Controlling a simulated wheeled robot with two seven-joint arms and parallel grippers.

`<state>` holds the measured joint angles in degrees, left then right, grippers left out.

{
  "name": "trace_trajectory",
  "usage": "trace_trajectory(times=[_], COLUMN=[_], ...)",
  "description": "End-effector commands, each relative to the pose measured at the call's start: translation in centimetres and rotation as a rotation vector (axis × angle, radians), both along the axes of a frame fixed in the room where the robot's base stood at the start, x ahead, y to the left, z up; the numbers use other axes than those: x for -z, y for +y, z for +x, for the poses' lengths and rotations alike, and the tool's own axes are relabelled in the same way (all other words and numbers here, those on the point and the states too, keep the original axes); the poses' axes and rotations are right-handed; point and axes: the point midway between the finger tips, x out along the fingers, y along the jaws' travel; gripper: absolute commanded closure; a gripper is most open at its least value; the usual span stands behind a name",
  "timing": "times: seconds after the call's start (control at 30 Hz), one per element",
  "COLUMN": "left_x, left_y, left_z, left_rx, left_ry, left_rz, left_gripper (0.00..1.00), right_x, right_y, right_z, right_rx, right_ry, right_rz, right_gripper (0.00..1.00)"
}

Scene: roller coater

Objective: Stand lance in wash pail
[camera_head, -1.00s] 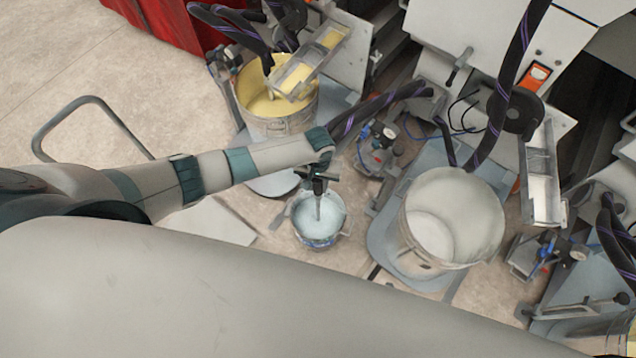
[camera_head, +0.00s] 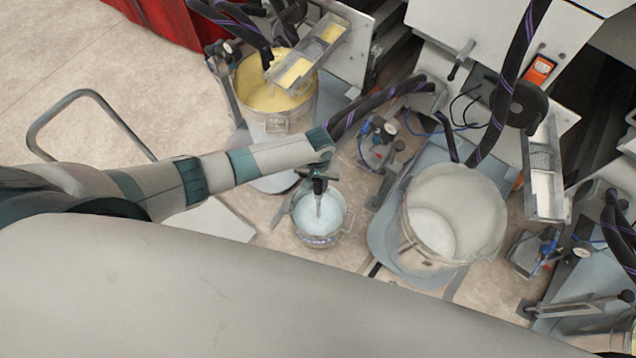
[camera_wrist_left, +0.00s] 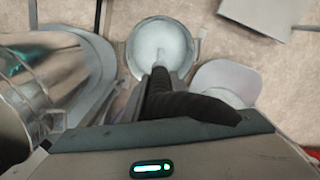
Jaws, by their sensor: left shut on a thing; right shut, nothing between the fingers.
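The wash pail (camera_head: 321,240) is a small metal pail with pale bluish liquid, standing on the floor at the middle of the head view. It also shows at the top of the left wrist view (camera_wrist_left: 131,52). My left gripper (camera_head: 318,180) is above the pail and shut on the lance (camera_head: 318,204), a thin grey rod. The lance points down, roughly upright, with its lower end over or in the liquid; I cannot tell whether it touches the bottom. My right gripper is not in view.
A large whitish bucket (camera_head: 480,240) stands right of the pail on a blue-grey base. A bucket of yellow paint (camera_head: 262,97) stands behind it at the left. Dark hoses (camera_head: 380,96) hang from the machines nearby. Open floor (camera_head: 60,75) lies at the left.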

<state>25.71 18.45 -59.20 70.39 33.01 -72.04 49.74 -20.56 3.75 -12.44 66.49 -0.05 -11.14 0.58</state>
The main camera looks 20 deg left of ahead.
Motion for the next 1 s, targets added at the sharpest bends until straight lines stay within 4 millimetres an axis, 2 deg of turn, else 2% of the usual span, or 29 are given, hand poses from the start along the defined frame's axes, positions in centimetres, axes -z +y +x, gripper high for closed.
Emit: trace_trajectory(times=[0.87,0.9,0.97,1.0], left_x=[2.1,2.0,2.0,2.0], left_y=[-0.1,-0.1,-0.1,-0.1], left_z=[0.0,0.0,0.0,0.0], left_rx=[0.000,0.000,0.000,0.000], left_ry=[0.000,-0.001,-0.001,0.000], left_rz=[-0.002,-0.002,-0.001,-0.001], left_gripper=[1.00,0.70,0.56,0.53], right_x=[1.0,1.0,0.9,0.9], right_y=[0.0,0.0,0.0,0.0], right_z=[0.0,0.0,0.0,0.0], right_rx=[0.000,0.000,0.000,0.000], right_ry=[0.000,0.000,0.000,0.000], right_rz=[0.000,0.000,0.000,0.000], right_gripper=[1.00,1.00,1.00,1.00])
